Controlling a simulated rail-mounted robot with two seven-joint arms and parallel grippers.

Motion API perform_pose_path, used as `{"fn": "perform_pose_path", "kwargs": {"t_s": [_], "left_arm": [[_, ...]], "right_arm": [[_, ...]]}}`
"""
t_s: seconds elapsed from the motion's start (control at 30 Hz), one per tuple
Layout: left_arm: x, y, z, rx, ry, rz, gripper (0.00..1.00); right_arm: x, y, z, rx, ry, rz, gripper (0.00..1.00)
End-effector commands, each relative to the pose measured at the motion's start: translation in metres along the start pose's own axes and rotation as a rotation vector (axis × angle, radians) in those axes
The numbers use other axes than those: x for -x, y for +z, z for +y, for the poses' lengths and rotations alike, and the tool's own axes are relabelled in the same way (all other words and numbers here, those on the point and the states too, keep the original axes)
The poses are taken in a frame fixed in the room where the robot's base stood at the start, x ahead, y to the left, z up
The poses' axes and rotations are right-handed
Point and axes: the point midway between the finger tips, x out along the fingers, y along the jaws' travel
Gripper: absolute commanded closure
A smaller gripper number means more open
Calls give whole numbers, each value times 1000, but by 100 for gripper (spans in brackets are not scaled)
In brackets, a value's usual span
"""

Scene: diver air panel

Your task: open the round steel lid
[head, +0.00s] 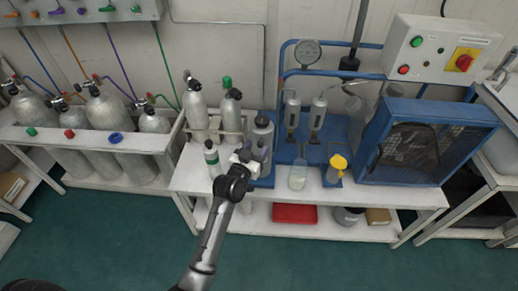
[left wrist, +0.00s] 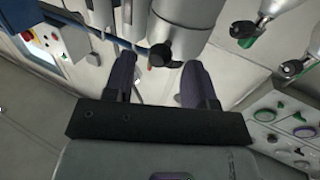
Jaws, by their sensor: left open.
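A steel cylinder with a round top (head: 262,124) stands on the bench, just behind my left gripper (head: 254,151). I take this top to be the round steel lid, though the picture is small. In the left wrist view, a large steel cylinder (left wrist: 188,22) shows close up, with a black knob (left wrist: 165,57) at its end. My left gripper (left wrist: 159,64) is open, and its two purple fingers stand on either side of the knob. They look apart from it, and nothing is held. My right gripper is not in view.
A clear beaker (head: 297,175), a yellow-topped item (head: 337,165) and a blue cage (head: 430,112) are to the right. Below is a red tray (head: 295,213).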

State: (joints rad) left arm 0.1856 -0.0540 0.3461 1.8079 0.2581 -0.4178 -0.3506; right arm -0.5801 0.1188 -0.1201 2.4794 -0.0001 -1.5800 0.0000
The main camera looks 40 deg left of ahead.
Motion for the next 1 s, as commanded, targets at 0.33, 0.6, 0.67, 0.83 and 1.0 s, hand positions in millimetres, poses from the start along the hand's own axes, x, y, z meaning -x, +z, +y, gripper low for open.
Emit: {"fn": "perform_pose_path", "kwargs": {"t_s": [0.33, 0.6, 0.67, 0.83, 1.0], "left_arm": [[-21, 0, 0, 1, 0, -1, 49], [-21, 0, 0, 1, 0, -1, 49], [-21, 0, 0, 1, 0, -1, 54], [-21, 0, 0, 0, 0, -1, 70], [-21, 0, 0, 0, 0, -1, 86]], "right_arm": [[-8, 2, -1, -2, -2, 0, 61], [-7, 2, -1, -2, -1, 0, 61], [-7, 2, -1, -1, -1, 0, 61], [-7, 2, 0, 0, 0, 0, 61], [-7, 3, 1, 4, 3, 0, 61]]}}
